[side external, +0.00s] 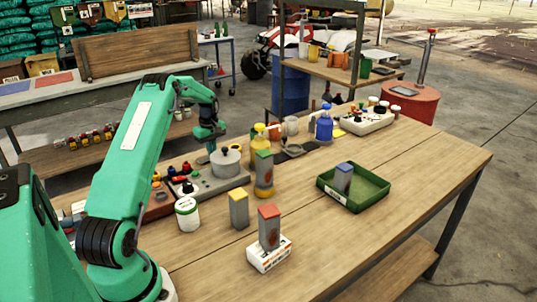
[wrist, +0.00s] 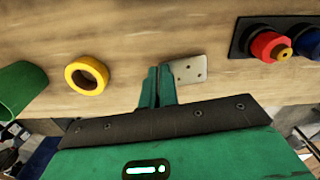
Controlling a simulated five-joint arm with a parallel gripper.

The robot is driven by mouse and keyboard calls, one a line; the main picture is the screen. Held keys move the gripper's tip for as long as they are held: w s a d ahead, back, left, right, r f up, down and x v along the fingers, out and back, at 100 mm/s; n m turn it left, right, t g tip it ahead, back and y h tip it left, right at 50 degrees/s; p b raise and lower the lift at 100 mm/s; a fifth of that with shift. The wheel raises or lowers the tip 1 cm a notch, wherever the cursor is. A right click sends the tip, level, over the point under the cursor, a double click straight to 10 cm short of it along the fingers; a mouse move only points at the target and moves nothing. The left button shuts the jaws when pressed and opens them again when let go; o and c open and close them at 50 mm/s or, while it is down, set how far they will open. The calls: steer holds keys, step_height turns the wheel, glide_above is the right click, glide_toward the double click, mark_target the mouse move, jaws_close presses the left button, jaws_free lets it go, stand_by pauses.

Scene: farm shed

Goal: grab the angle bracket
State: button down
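The angle bracket (wrist: 190,70) shows in the wrist view as a small pale metal plate with several holes, on the wooden bench top. My gripper (wrist: 157,74) has its two green fingers close together with a narrow gap between them. The right finger covers the bracket's left edge, and the plate sticks out to the right of it. Whether part of the bracket is between the fingers is hidden. In the side external view my gripper (side external: 211,147) points down behind the pot on the grey box; the bracket cannot be made out there.
In the wrist view a yellow ring (wrist: 86,75) and a green cylinder (wrist: 20,88) lie to the left. A red knob (wrist: 270,47) on a black panel is to the right. In the side view, bottles, blocks and a green tray (side external: 354,191) stand on the bench.

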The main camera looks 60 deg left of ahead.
step_height(320, 180, up, 9)
stand_by(0.5)
steer(key=shift+d, duration=0.1)
stand_by(0.4)
